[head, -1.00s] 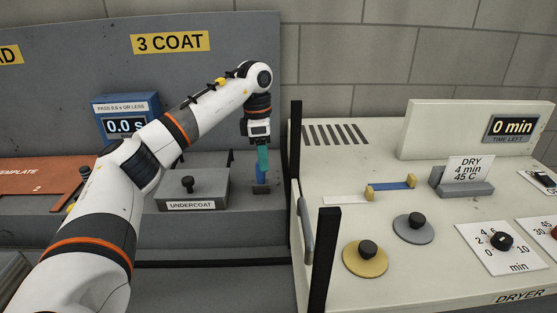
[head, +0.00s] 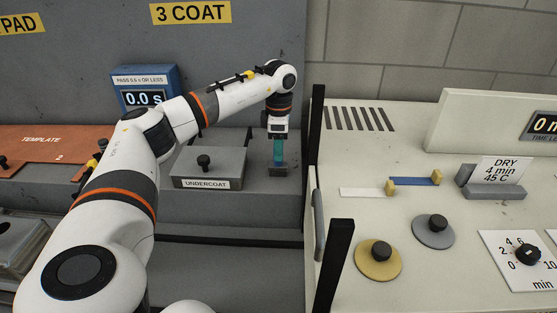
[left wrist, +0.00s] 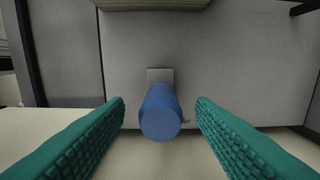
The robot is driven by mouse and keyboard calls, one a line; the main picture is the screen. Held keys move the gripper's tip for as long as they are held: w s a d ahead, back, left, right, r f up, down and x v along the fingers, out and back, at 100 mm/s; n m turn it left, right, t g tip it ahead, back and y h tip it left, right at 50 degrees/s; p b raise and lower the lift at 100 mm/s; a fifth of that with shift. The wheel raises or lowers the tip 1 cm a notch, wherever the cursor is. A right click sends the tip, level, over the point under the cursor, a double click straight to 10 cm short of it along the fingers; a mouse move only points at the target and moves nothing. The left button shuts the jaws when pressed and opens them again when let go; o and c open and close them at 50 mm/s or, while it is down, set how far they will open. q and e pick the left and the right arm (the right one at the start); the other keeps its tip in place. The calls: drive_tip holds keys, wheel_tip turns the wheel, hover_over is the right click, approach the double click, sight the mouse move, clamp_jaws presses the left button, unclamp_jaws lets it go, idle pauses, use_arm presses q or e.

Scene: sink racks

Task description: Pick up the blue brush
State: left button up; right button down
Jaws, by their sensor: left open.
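The blue brush (left wrist: 160,112) stands upright in the left wrist view, its round handle end toward the camera and its lower end at a small grey block. My left gripper (left wrist: 160,103) is open, with its teal fingers on either side of the brush and a clear gap on each side. In the head view, my left gripper (head: 278,158) points straight down over the small dark block, right of the undercoat box; its fingers largely hide the brush there. My right gripper is not in view.
The lidded undercoat box (head: 207,167) stands just left of my gripper. A dark post (head: 314,135) and the cream dryer (head: 400,150) are to the right. The grey back wall with the "3 COAT" label (head: 190,13) rises behind. An orange template (head: 60,143) lies at the left.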

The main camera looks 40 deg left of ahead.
sight(275, 168)
use_arm(q)
drive_tip(key=shift+s+a+f, duration=0.1)
drive_tip(key=shift+f, duration=1.45)
drive_tip(key=shift+c, duration=0.3)
drive_tip(key=c, duration=1)
drive_tip(key=shift+r, duration=0.1)
